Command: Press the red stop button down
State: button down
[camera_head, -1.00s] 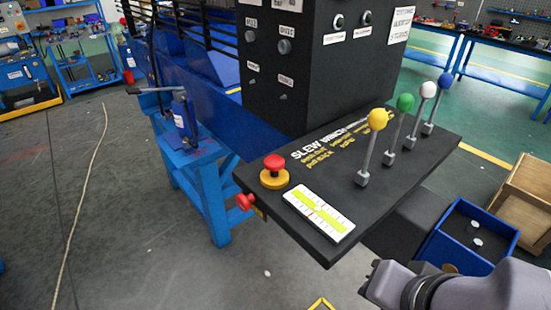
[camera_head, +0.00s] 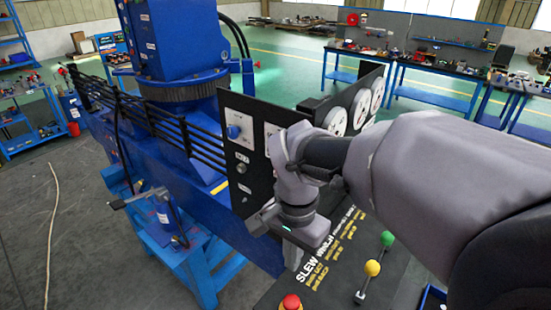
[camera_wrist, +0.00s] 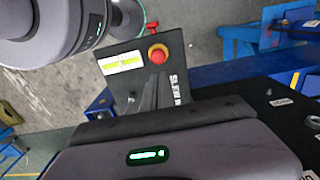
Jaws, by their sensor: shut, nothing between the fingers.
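The red stop button (camera_head: 290,302) is a red mushroom cap on the sloping black control panel (camera_head: 325,288), at the bottom edge of the head view. In the wrist view the button (camera_wrist: 158,54) sits on a yellow collar near the panel's edge. My gripper (camera_head: 292,262) is shut and empty. It hangs over the panel, above and apart from the button in the head view. In the wrist view the fingers (camera_wrist: 166,94) point towards the panel and the button shows just beyond them, uncovered.
A yellow-knobbed lever (camera_head: 372,268) and a green-knobbed lever (camera_head: 387,239) stand right of the button. The upright black gauge box (camera_head: 240,165) is close behind my gripper. A second red knob (camera_wrist: 152,28) sticks out from the panel's edge. A white-and-yellow level plate (camera_wrist: 122,63) lies beside the button.

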jog(key=f, duration=0.4)
jog(key=f+b, duration=0.1)
jog(key=f, duration=0.9)
jog(key=shift+s+d+b, duration=0.2)
jog(key=shift+d+b, duration=0.05)
jog(key=shift+b, duration=0.05)
notch_tip(320, 180, down, 2)
jog(key=b, duration=0.2)
jog(key=shift+f+b, duration=0.25)
jog(key=shift+b, duration=0.1)
jog(key=shift+s+d+r, duration=0.1)
jog(key=shift+s+r, duration=0.1)
jog(key=shift+s, duration=0.1)
jog(key=r+p, duration=0.1)
jog(key=w+r+p, duration=0.1)
jog(key=r+p, duration=0.1)
jog(key=shift+r, duration=0.2)
notch_tip(320, 180, up, 6)
jog(key=s+p, duration=0.1)
notch_tip(320, 180, up, 5)
send_over(292, 301)
jog(key=shift+s, duration=0.1)
